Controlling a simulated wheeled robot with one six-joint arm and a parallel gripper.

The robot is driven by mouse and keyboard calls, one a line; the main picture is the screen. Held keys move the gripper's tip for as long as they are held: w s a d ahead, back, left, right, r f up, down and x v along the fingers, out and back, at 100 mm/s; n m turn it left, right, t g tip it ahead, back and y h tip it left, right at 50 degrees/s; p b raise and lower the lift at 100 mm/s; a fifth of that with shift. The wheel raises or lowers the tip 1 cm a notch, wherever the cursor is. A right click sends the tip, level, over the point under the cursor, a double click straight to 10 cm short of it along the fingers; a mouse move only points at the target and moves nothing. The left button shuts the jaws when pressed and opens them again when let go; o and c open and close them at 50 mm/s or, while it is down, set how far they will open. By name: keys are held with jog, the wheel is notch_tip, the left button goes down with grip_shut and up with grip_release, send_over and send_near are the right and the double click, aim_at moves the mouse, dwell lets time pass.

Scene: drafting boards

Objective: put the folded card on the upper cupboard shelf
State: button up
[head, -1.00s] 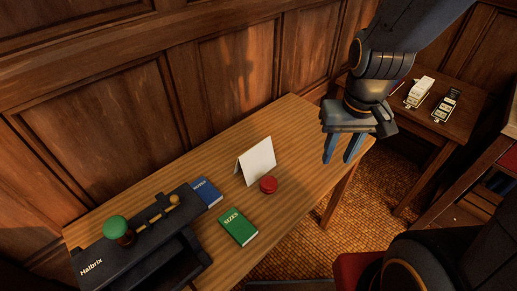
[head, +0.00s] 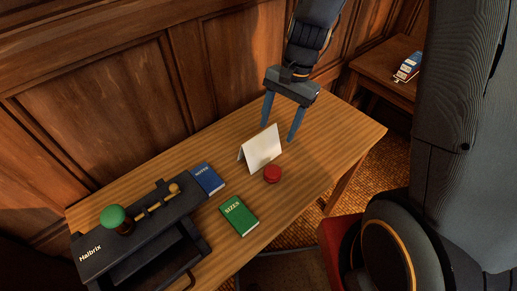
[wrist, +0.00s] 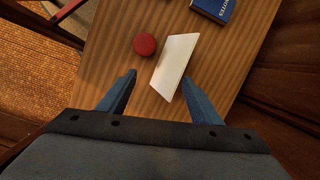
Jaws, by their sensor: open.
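The folded card (head: 263,150) is white and stands like a tent on the wooden table, just behind a red round object (head: 272,174). My gripper (head: 281,130) is open and empty, with its blue fingers pointing down above and behind the card. In the wrist view the card (wrist: 174,67) lies ahead of the gap between the open fingertips (wrist: 160,80), closer to the right finger. I cannot tell how far the fingertips are above the card. The cupboard and its upper shelf are not seen in these frames.
A blue NOTES book (head: 207,179) and a green SIZES book (head: 239,215) lie on the table (head: 340,128). A black Halbrix device (head: 95,245) with a green knob fills the left end. A panelled wall runs behind. The table's right end is clear.

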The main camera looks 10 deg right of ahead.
aim_at(256, 151)
jog(key=a+f+m, duration=0.1)
jog(key=a, duration=0.1)
jog(key=w+a+f+m+g+y, duration=0.1)
jog(key=f, duration=0.1)
jog(key=shift+w+a+f+m, duration=0.15)
jog(key=shift+a+m, duration=0.2)
jog(key=shift+m, duration=0.05)
jog(key=p+x, duration=0.2)
jog(key=x, duration=0.4)
jog(key=shift+a+f, duration=0.25)
jog(key=shift+f, duration=0.05)
jog(key=shift+a+f, duration=0.15)
jog(key=shift+f, duration=0.25)
jog(key=shift+f, duration=0.25)
jog(key=c, duration=0.8)
